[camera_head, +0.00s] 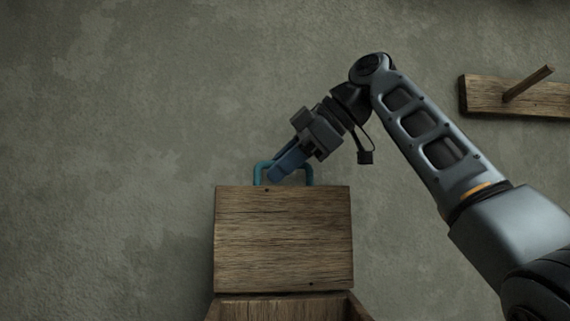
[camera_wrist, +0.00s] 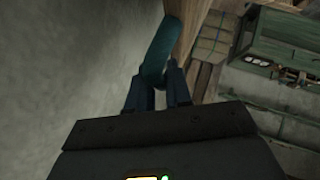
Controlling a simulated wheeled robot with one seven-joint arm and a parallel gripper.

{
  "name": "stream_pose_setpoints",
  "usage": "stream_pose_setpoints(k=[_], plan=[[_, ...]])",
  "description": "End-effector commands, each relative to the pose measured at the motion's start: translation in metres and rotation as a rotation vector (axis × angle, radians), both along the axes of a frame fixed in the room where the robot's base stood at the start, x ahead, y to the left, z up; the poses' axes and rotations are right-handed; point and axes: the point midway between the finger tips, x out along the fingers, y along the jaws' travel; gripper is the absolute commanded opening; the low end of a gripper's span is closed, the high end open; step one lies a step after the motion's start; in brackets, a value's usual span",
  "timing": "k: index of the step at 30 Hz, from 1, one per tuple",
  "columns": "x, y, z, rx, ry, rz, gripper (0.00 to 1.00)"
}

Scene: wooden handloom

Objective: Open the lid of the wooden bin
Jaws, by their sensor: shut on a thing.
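The wooden bin (camera_head: 250,308) is at the bottom of the head view, with only the top of its open box in sight. Its wooden lid (camera_head: 284,240) stands raised, close to upright, against the wall side. A teal handle (camera_head: 309,172) sits on the lid's upper edge. My gripper (camera_head: 278,172) is shut on the handle, with its blue fingers reaching down from the upper right. In the wrist view the teal handle (camera_wrist: 160,50) lies between my fingertips (camera_wrist: 158,82), and part of the lid's wood (camera_wrist: 190,25) shows beside it. The bin's inside is mostly hidden.
A plain plastered wall (camera_head: 120,120) stands behind the lid. A wooden peg board (camera_head: 520,98) is on the wall at the right. In the wrist view, a green cabinet (camera_wrist: 285,35) with small items near it stands at the upper right.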

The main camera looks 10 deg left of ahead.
Motion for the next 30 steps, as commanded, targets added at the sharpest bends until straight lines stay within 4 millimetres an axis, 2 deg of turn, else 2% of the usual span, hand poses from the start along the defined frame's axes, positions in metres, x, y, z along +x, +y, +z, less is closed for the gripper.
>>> stream_pose_setpoints(k=[12,13,18,26,30], plan=[[0.0013,0.0003,-0.0041,-0.006,0.010,0.000,0.00],[0.0014,0.0002,-0.0042,-0.006,0.010,0.000,0.20],[0.0013,0.0003,-0.0045,-0.008,0.010,0.000,0.36],[0.0012,-0.0001,-0.0057,-0.009,0.012,0.000,0.38],[0.0007,-0.0080,-0.0002,-0.010,0.011,-0.001,0.38]])
